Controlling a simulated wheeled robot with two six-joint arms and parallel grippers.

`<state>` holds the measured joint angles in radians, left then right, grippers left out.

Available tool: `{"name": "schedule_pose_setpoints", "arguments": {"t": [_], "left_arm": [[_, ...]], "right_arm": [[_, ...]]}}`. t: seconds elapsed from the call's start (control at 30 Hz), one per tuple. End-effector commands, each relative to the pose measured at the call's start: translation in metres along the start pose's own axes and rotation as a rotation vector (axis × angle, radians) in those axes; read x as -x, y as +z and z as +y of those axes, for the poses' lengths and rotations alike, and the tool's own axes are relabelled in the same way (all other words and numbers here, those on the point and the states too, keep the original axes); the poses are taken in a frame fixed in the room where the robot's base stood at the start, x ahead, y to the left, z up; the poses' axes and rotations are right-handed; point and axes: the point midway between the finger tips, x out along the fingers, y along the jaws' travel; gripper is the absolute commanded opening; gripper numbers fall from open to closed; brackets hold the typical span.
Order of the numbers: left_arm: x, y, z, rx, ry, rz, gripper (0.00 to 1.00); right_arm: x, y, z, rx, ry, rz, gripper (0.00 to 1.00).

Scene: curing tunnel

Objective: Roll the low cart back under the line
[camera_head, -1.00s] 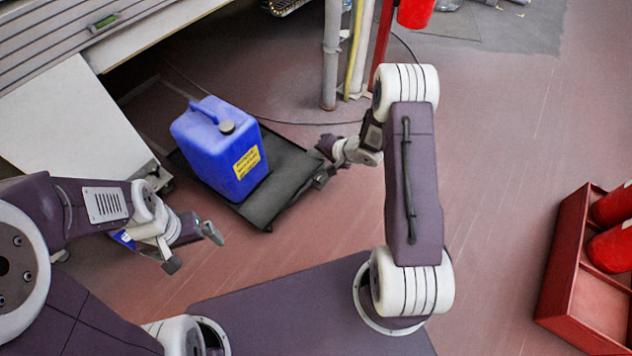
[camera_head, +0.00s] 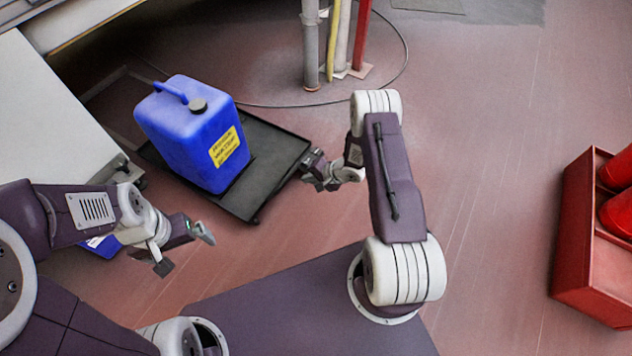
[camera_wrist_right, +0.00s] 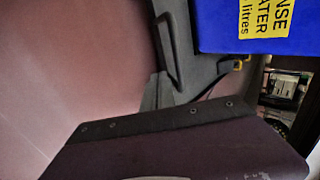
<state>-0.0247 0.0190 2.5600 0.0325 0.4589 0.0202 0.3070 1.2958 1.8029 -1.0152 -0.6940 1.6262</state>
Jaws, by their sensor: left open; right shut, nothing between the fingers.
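The low cart (camera_head: 275,150) is a flat black platform on the red-brown floor, beside the pale panel of the line. A blue jerrycan (camera_head: 190,140) with a yellow label stands upright on it; its labelled side also shows in the right wrist view (camera_wrist_right: 215,35). My right gripper (camera_head: 310,172) is shut and empty at the cart's right edge; I cannot tell whether it touches. My left gripper (camera_head: 186,248) is open and empty, in front of the cart's near side and apart from it.
The line's pale panel (camera_head: 50,115) is at the left, with a dark space beside it. Upright pipes (camera_head: 312,45) stand behind the cart, with a cable (camera_head: 370,92) on the floor. A red box (camera_head: 575,240) with red cylinders is at the right. The floor between is clear.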

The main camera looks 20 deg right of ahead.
Motion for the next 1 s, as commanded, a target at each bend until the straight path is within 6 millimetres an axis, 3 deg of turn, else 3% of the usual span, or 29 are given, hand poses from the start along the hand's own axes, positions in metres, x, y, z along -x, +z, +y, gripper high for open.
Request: {"name": "schedule_pose_setpoints", "arguments": {"t": [0.03,0.23,1.0], "left_arm": [[-0.015,0.002,0.0,0.0,0.0,0.0,1.0],[-0.032,0.003,-0.001,0.0,0.0,0.0,1.0],[-0.03,0.003,-0.001,0.0,0.0,0.0,1.0]], "right_arm": [[-0.016,0.001,0.004,0.003,-0.001,-0.001,0.0],[-0.036,0.0,-0.016,0.003,-0.001,0.0,0.0],[-0.048,0.006,-0.036,0.002,0.0,-0.001,0.0]]}}
